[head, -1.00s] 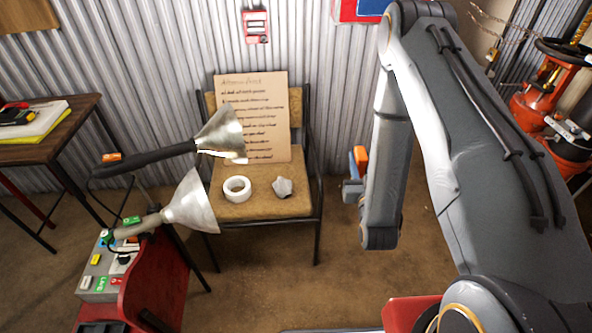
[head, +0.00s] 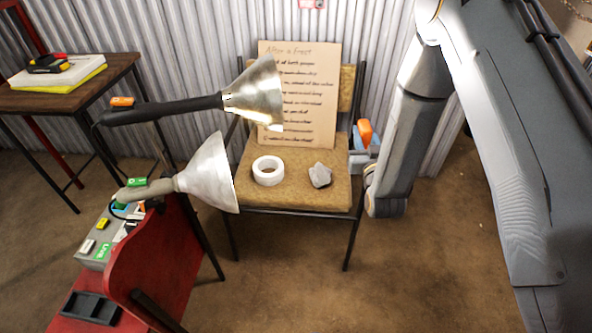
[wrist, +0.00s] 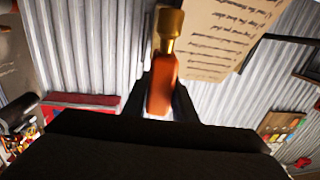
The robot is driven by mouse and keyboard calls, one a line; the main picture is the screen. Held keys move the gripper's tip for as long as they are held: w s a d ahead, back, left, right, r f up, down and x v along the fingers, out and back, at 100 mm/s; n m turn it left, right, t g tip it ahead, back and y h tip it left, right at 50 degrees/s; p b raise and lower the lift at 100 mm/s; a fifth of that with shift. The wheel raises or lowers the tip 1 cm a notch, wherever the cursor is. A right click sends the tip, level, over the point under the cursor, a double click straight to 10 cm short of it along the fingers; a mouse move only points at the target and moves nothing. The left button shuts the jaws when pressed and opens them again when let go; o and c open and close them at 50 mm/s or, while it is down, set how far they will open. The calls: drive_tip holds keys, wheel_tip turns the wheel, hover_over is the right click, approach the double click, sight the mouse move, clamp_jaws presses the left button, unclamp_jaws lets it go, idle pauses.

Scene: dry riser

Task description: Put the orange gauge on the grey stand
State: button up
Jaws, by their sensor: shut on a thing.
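The orange gauge (head: 365,132) is upright in my gripper (head: 362,156), just right of the tan chair's seat in the head view. In the wrist view the gauge (wrist: 163,88) shows an orange body and a brass-coloured top, with the dark fingers (wrist: 163,100) on either side of it. My gripper is shut on it; my arm hides part of the gripper in the head view. A dark grey slotted block (head: 90,307) lies on the red chair at lower left. I cannot tell for sure whether it is the grey stand.
The tan chair (head: 285,185) holds a white tape roll (head: 268,170), a grey crumpled lump (head: 320,175) and a lettered board (head: 310,90). Two metal cone lamps (head: 257,95) (head: 208,172) jut between the red chair (head: 155,260) and tan chair. A grey labelled box (head: 95,247) stands beside them.

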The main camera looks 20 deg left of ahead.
drive_tip(key=a+f+n+g+y+b, duration=0.3)
drive_tip(key=a+b, duration=0.7)
drive_tip(key=a, duration=1.2)
drive_tip(key=shift+t+y, duration=0.3)
drive_tip(key=shift+y, duration=0.4)
drive_tip(key=shift+a+f+b, duration=0.1)
drive_tip(key=shift+f+b, duration=1.4)
drive_tip(key=shift+f, duration=3.75)
drive_tip(key=shift+f, duration=0.1)
drive_tip(key=o, duration=1)
drive_tip(key=shift+o, duration=0.2)
